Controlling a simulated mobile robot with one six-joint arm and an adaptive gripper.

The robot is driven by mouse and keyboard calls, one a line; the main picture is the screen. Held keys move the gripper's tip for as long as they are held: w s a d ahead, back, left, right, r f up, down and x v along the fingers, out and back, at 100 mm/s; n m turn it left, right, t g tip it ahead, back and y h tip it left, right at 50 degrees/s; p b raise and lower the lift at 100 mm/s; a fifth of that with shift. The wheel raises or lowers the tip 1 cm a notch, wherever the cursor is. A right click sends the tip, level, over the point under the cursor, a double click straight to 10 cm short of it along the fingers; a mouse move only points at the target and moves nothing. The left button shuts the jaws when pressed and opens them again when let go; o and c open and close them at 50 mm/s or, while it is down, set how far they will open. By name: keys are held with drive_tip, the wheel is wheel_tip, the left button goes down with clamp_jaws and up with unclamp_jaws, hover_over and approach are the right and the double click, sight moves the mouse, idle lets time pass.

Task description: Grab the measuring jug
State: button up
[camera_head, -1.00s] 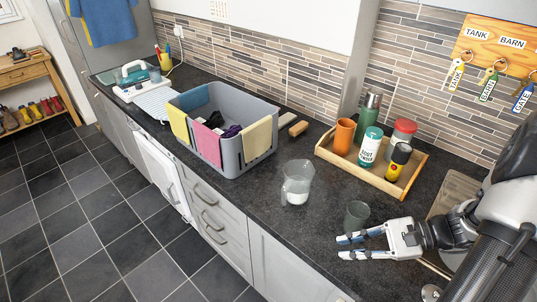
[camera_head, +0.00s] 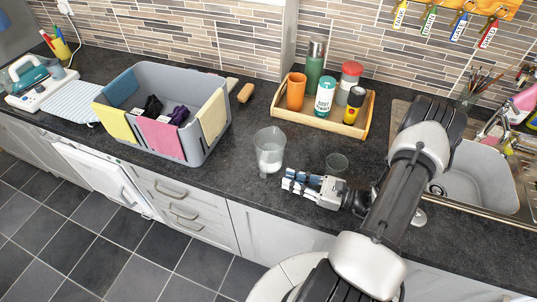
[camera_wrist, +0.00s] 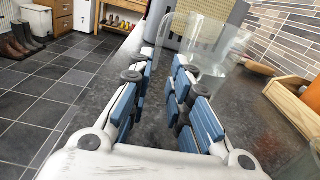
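The measuring jug (camera_head: 269,152) is clear and stands upright on the dark worktop, with something whitish low inside it. In the wrist view the jug (camera_wrist: 218,48) is just beyond my fingertips, to the right, and its handle is on its left side, near the line between the fingers. My gripper (camera_head: 287,180) is low over the worktop, just to the right of and in front of the jug. In the wrist view my gripper (camera_wrist: 164,62) has its blue-padded fingers apart with nothing held between them. I cannot tell whether a fingertip touches the handle.
A greenish glass (camera_head: 337,163) stands close behind my gripper. A wooden tray (camera_head: 322,121) with bottles and cups is behind. A grey tub (camera_head: 190,147) with cloths is left of the jug. A sink (camera_head: 478,180) is at right. The worktop's front edge is close.

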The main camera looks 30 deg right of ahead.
sight(263, 176)
drive_tip(key=b+x, duration=0.1)
drive_tip(key=x, duration=0.8)
drive_tip(key=shift+w+a, duration=0.2)
drive_tip(key=shift+a, duration=0.2)
drive_tip(key=shift+c, duration=0.5)
clamp_jaws()
drive_tip(key=shift+r, duration=0.1)
